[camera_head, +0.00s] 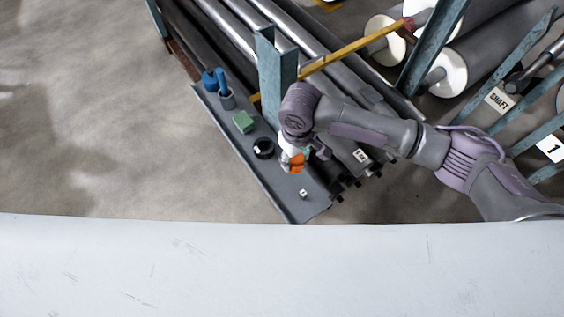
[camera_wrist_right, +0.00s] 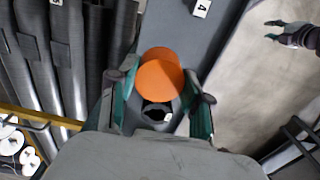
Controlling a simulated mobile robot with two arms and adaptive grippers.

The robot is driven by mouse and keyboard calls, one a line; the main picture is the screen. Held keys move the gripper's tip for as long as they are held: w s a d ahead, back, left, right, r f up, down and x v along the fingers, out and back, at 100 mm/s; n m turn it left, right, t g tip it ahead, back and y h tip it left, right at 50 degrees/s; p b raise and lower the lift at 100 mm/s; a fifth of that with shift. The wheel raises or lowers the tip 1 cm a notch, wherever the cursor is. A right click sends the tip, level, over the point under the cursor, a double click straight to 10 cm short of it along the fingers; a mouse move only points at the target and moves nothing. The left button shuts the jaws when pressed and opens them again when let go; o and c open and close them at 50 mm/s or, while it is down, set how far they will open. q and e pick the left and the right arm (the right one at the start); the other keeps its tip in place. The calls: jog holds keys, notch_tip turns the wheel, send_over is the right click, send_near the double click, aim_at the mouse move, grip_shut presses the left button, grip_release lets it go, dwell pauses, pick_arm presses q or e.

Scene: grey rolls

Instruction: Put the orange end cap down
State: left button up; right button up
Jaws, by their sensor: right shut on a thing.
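The orange end cap (camera_head: 297,162) is a small round piece at the tip of my right gripper (camera_head: 293,160), over the near part of the grey shelf (camera_head: 296,208). In the right wrist view the orange end cap (camera_wrist_right: 160,80) sits between the two teal finger pads of my right gripper (camera_wrist_right: 160,95), which is shut on it. I cannot tell whether the cap touches the shelf. My left gripper (camera_wrist_right: 270,30) shows small at the upper right of the wrist view, its fingers apart and empty. It is not in the head view.
On the shelf are a black round piece (camera_head: 263,148), a green block (camera_head: 243,122), blue items (camera_head: 210,80) and a small white marker (camera_head: 303,193). A blue post (camera_head: 275,75) stands by the grey rolls (camera_head: 232,28). The shelf is bare around the white marker.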

jog(key=a+f, duration=0.1)
jog(key=a, duration=0.1)
jog(key=shift+s+a+f, duration=0.4)
notch_tip(320, 180, down, 4)
jog(key=shift+f+p, duration=0.1)
jog(key=shift+p, duration=0.5)
jog(key=o, duration=0.9)
notch_tip(320, 180, up, 12)
jog(key=b, duration=0.1)
